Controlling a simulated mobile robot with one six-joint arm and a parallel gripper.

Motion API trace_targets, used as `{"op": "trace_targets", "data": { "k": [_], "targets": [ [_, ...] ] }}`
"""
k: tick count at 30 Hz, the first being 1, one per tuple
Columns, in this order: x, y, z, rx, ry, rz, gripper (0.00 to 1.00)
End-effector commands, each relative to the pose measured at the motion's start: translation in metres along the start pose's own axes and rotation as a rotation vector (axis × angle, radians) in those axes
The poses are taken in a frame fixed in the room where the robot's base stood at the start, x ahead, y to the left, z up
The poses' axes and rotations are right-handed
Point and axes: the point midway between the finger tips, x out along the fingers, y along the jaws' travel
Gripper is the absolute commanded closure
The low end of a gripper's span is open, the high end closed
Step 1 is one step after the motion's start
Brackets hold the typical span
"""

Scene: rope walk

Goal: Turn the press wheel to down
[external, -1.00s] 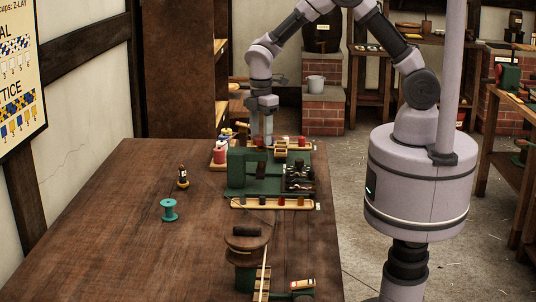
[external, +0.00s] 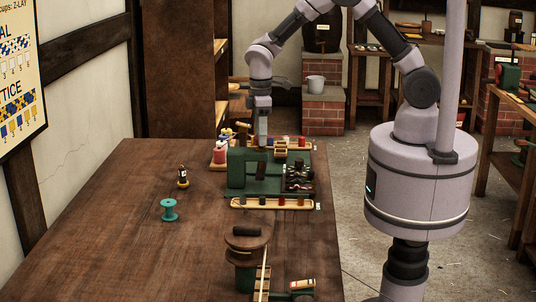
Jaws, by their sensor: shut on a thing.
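The green press (external: 239,168) stands on the bench, right of the middle, with a dark block on its front. My gripper (external: 262,146) points straight down just behind the press. Its fingers look edge-on, and their tips meet a small brownish-yellow part at the back of the press. It is shut on this part, which I take to be the press wheel. The wheel is mostly hidden by the press and my fingers, so its angle cannot be read.
A wooden rack with pegs (external: 274,203) lies in front of the press. A teal spool (external: 169,210) and a small dark bottle (external: 183,177) stand left. A round wooden-topped device (external: 246,238) is nearer. The bench's left side (external: 110,240) is clear.

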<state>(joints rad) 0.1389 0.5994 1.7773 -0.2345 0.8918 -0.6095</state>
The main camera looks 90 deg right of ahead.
Motion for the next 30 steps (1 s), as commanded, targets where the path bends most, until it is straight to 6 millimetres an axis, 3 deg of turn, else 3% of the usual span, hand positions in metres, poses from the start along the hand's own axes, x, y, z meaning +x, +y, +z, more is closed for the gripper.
{"op": "trace_targets", "data": {
  "k": [30],
  "targets": [
    [0.0001, 0.0005, -0.0008, 0.961, 0.003, 0.0, 0.96]
  ]
}}
